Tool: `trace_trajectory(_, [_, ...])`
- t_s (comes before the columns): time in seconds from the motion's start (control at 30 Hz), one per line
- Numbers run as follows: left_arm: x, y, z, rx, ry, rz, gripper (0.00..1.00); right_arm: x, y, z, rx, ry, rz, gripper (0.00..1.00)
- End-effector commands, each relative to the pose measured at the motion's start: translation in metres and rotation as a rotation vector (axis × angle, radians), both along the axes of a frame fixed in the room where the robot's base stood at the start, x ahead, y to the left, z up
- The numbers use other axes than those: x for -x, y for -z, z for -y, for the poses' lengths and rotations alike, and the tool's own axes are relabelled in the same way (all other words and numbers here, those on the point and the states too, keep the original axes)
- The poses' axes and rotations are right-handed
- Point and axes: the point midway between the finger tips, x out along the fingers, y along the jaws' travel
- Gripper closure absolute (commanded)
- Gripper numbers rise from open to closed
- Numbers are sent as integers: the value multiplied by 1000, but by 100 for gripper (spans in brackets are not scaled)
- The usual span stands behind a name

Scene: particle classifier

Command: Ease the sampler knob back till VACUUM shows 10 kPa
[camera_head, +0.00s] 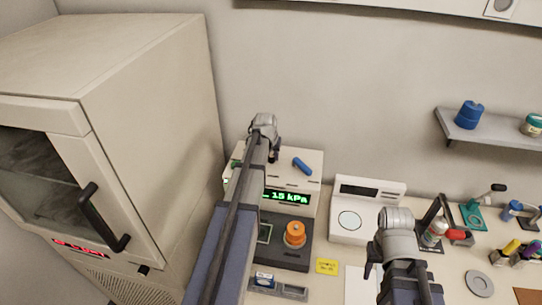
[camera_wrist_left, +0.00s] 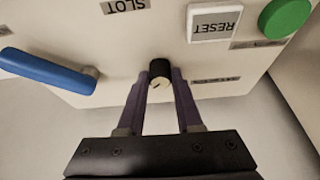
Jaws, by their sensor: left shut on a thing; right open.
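The sampler unit is a beige box (camera_head: 312,160) with a green display (camera_head: 287,197) that reads 15 kPa; the start of the line is hidden by my left arm. My left gripper (camera_head: 275,153) is over the top of the box. In the left wrist view its two fingers (camera_wrist_left: 160,90) are shut on a small black knob (camera_wrist_left: 160,68) with a pale end. The knob is hidden in the head view. My right gripper (camera_head: 374,270) is open and empty, low at the right, apart from the unit.
Around the knob are a blue lever (camera_wrist_left: 48,70), a white RESET button (camera_wrist_left: 214,22) and a green button (camera_wrist_left: 285,17). An orange knob (camera_head: 294,232) stands on the dark lower part. A white scale (camera_head: 367,205) is to the right; a large cabinet (camera_head: 160,100) is at the left.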

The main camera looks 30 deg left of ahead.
Motion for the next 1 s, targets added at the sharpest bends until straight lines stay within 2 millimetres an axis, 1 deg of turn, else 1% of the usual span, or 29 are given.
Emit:
trace_trajectory(0.3, [0,0,0,1,-77,-1,100,0,0,0,0,0,0,50])
trace_trajectory(0.73, [0,0,0,1,-83,-2,100,0,0,0,0,0,0,50])
trace_trajectory(0.77, [0,0,0,1,-83,-2,64,0,0,0,0,0,0,50])
trace_trajectory(1.0, [0,0,0,1,-83,-1,37,0,0,0,0,0,0,50])
